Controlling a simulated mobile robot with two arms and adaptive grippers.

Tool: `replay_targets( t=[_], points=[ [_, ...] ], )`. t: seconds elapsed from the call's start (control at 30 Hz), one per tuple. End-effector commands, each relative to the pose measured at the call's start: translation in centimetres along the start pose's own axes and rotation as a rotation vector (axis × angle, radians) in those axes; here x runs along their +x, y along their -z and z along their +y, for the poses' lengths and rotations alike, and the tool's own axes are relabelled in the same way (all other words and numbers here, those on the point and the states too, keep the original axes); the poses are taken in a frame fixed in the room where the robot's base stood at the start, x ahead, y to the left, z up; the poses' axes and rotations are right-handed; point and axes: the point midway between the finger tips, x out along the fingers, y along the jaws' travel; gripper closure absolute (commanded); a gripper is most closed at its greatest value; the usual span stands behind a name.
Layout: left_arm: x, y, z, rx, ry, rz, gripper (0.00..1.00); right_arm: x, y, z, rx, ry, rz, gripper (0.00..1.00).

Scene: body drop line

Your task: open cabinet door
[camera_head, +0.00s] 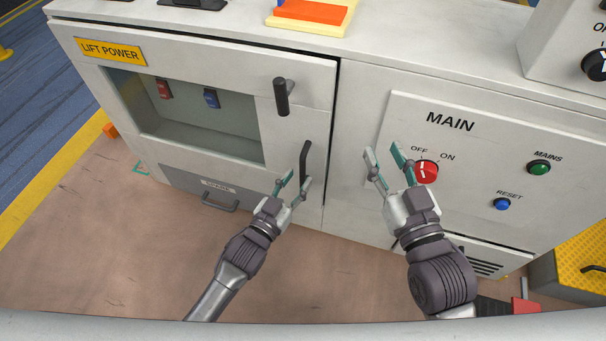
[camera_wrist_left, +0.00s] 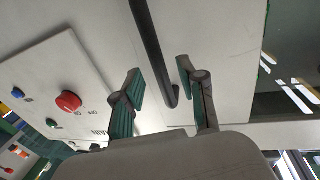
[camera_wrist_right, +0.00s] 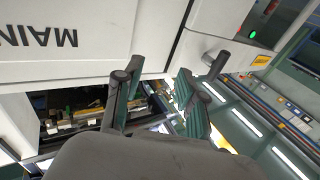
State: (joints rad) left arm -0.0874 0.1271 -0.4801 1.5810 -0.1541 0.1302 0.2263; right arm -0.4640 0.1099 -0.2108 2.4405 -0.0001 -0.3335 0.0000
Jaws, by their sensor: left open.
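The grey cabinet door (camera_head: 190,52) has a window and a yellow LIFT POWER label. It looks shut or nearly so, with a thin dark gap along its right edge. A dark vertical bar handle (camera_head: 306,158) is on its right side, with a dark latch grip (camera_head: 282,97) above. My left gripper (camera_head: 294,183) is open at the handle's lower end. In the left wrist view the bar (camera_wrist_left: 152,45) ends between the spread fingers (camera_wrist_left: 160,88); contact cannot be told. My right gripper (camera_head: 384,152) is open and empty before the MAIN panel; its fingers (camera_wrist_right: 154,78) are apart.
The MAIN panel (camera_head: 500,160) has a red rotary switch (camera_head: 427,172), a green button (camera_head: 539,167) and a blue button (camera_head: 502,204). An orange block (camera_head: 310,12) lies on the cabinet top. A yellow step (camera_head: 580,270) is at right. Floor left of my left arm is clear.

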Motion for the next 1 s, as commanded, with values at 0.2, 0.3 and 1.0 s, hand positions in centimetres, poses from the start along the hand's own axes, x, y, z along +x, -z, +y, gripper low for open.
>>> replay_targets(
  t=[0.2,0.3,1.0],
  points=[
    [2.7,-0.1,0.0,0.0,0.0,0.001,0.59,0.0,2.9,-0.4,0.005,0.01,0.182,0.6],
    [3.2,-0.1,0.0,0.0,0.0,-0.001,0.59,-0.1,3.6,-0.5,0.006,0.012,0.224,0.6],
    [3.5,0.0,0.0,0.0,0.0,-0.001,1.0,-0.2,4.1,-0.5,0.006,0.012,0.246,0.6]
  ],
)
